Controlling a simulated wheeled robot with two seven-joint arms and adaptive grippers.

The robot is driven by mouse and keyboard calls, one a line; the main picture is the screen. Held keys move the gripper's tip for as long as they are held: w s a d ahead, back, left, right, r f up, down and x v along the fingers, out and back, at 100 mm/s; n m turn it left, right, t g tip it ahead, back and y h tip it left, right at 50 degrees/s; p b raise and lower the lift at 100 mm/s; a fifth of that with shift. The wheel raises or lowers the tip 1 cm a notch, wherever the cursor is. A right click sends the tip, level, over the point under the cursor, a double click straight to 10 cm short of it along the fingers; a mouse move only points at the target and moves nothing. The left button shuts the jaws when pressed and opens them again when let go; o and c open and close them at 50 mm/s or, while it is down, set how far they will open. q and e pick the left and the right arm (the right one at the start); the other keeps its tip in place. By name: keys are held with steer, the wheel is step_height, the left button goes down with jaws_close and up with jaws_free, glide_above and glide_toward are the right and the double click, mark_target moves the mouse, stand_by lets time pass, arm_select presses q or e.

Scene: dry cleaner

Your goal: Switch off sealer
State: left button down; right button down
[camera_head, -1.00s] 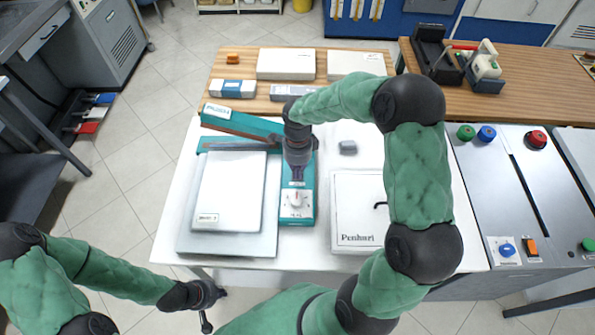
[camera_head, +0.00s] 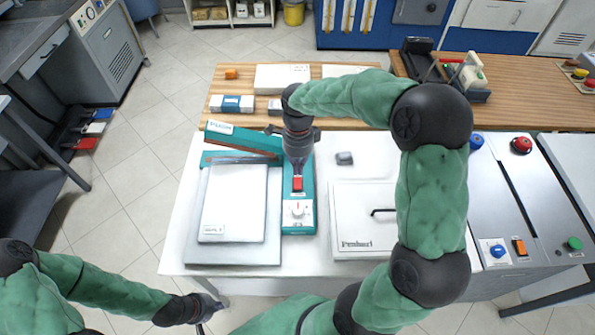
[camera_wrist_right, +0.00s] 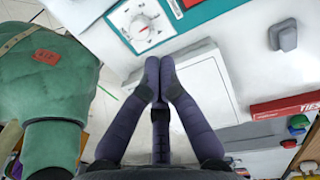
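The sealer is a teal machine (camera_head: 299,228) with a slanted teal sealing arm (camera_head: 245,138) raised at its left. Its control panel has a red rocker switch (camera_head: 297,184) and a white dial (camera_head: 298,210). My right gripper (camera_head: 297,168) hangs just behind the switch in the head view; contact cannot be judged. In the right wrist view its fingertips (camera_wrist_right: 160,72) are together with nothing between them. That view shows the dial (camera_wrist_right: 143,24) and part of the red switch (camera_wrist_right: 187,3) beyond the fingertips. My left gripper (camera_head: 205,306) is low at the table's front edge, its fingers unclear.
A white pad (camera_head: 233,205) lies left of the panel. A lidded white box (camera_head: 362,225) with a black handle stands right of it, and a small grey block (camera_head: 344,158) behind that. A wooden counter (camera_head: 350,112) with boxes is behind. A control console (camera_head: 500,190) is at right.

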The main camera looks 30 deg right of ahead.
steer(key=shift+s+r, duration=0.15)
steer(key=shift+r, duration=0.6)
steer(key=shift+a, duration=0.1)
